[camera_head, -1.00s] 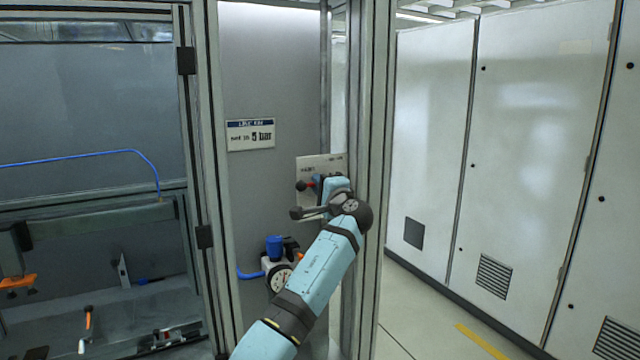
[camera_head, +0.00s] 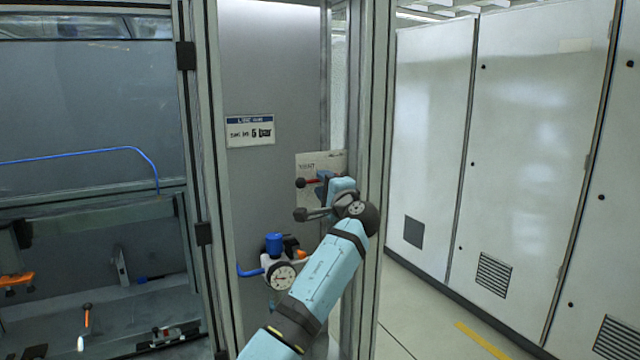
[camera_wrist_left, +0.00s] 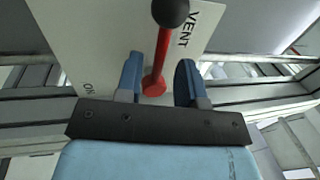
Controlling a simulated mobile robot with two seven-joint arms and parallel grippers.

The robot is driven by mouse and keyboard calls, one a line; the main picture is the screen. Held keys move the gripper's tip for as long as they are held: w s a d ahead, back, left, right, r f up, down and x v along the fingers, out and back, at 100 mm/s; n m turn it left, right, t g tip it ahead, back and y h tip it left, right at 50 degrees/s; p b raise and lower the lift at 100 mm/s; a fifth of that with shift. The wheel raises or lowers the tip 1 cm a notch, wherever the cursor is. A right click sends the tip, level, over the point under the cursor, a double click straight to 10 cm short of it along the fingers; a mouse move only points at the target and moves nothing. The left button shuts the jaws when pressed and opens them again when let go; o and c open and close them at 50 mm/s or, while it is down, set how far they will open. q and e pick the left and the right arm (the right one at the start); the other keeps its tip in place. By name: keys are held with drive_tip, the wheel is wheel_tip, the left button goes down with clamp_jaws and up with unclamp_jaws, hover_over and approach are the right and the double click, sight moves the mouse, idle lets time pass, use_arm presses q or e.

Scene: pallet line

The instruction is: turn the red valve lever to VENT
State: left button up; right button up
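The red valve lever (camera_head: 312,182) with its black knob (camera_head: 300,183) points left on a pale plate (camera_head: 308,202), just under the word VENT. In the left wrist view the lever (camera_wrist_left: 157,65) runs up to its knob (camera_wrist_left: 170,12), which lies beside VENT; part of the word ON shows at the lower left. My left gripper (camera_head: 324,188) is at the lever's pivot end. In the left wrist view its blue fingers (camera_wrist_left: 159,82) stand apart on either side of the lever's base, with a clear gap on the right. My right gripper is out of view.
A pressure gauge (camera_head: 283,277) with a blue-capped regulator (camera_head: 274,243) sits below the plate, close to my left forearm. A "5 bar" sign (camera_head: 250,131) hangs above left. A frame post (camera_head: 378,150) stands close on the right.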

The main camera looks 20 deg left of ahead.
use_arm(q)
drive_tip(key=b+v, duration=0.2)
drive_tip(key=v, duration=0.9)
drive_tip(key=shift+b, duration=0.35)
drive_tip(key=shift+f, duration=0.1)
drive_tip(key=s+f+m+t+h, duration=0.2)
drive_tip(key=f+h, duration=0.5)
drive_tip(key=f, duration=1.5)
drive_tip(key=s+f+g+h+p, duration=0.1)
drive_tip(key=s+f+h, duration=0.1)
drive_tip(key=s+f, duration=0.45)
drive_tip(key=s+f+g+h, duration=0.1)
drive_tip(key=s+f+h, duration=0.25)
drive_tip(key=f, duration=0.55)
drive_tip(key=s+f+n+h, duration=0.2)
drive_tip(key=s+f, duration=0.2)
drive_tip(key=s, duration=0.6)
drive_tip(key=s+d+f+n+g+h+p, duration=0.1)
drive_tip(key=s+f, duration=0.4)
drive_tip(key=s, duration=0.6)
drive_tip(key=s+d+f+n+g+h, duration=0.1)
drive_tip(key=s+f+n+h, duration=0.2)
drive_tip(key=s, duration=0.7)
drive_tip(key=shift+s+f+n, duration=0.2)
drive_tip(key=shift+f+n, duration=0.5)
drive_tip(key=shift+f, duration=0.1)
